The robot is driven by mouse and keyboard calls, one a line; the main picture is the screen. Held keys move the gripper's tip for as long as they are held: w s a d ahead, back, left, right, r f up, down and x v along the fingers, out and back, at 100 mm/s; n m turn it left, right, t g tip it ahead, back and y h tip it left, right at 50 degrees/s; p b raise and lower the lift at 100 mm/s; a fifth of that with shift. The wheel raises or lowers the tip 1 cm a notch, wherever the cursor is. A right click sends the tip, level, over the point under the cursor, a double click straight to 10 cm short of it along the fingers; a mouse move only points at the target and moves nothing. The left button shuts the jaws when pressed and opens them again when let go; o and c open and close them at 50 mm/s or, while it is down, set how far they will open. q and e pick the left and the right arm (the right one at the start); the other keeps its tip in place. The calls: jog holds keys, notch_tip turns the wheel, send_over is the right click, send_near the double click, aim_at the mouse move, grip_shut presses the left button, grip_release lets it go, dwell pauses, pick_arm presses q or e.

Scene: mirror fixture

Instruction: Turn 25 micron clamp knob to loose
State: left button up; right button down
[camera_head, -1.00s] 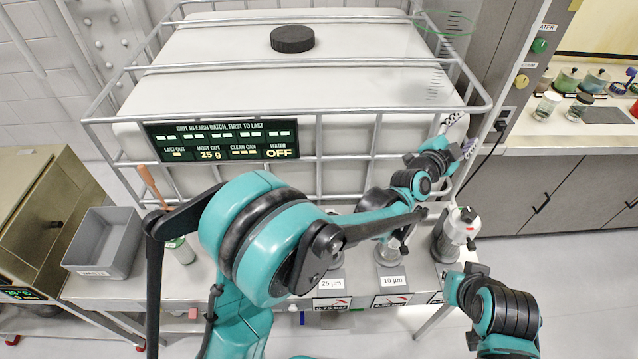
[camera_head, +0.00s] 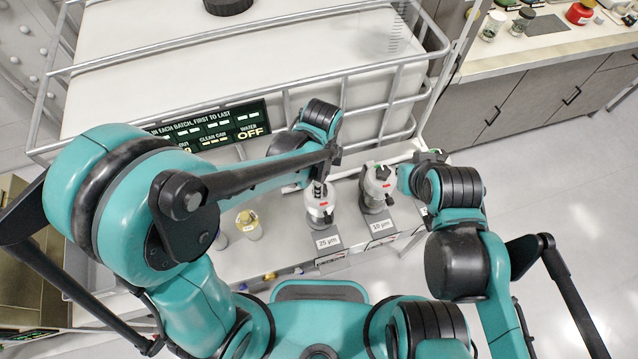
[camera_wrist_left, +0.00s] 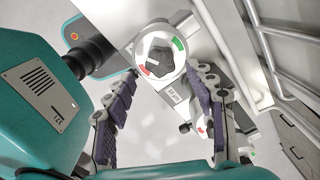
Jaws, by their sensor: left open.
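The 25 µm unit (camera_head: 318,205) stands on the bench in the head view, grey and white with a dark top and a red mark. In the left wrist view, a round white dial with a black knob (camera_wrist_left: 160,60) bears red and green marks; its label is too small to read surely. My left gripper (camera_wrist_left: 163,72) is open, its fingers on either side of the dial and apart from the knob. In the head view the left arm's end is over the 25 µm unit, its fingers hard to make out. My right gripper (camera_head: 426,158) is beside the 10 µm unit (camera_head: 378,188); its fingers are unclear.
A large white caged tank (camera_head: 240,75) stands behind the bench, with a dark sign (camera_head: 210,130) reading water OFF. A yellow-topped jar (camera_head: 248,224) is left of the units. Grey cabinets (camera_head: 530,105) and open floor lie to the right.

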pick_arm(q)
notch_tip(320, 180, down, 4)
jog(key=shift+f+b, duration=0.1)
jog(key=shift+b, duration=0.25)
jog(key=c, duration=1.2)
jog(key=shift+o, duration=0.2)
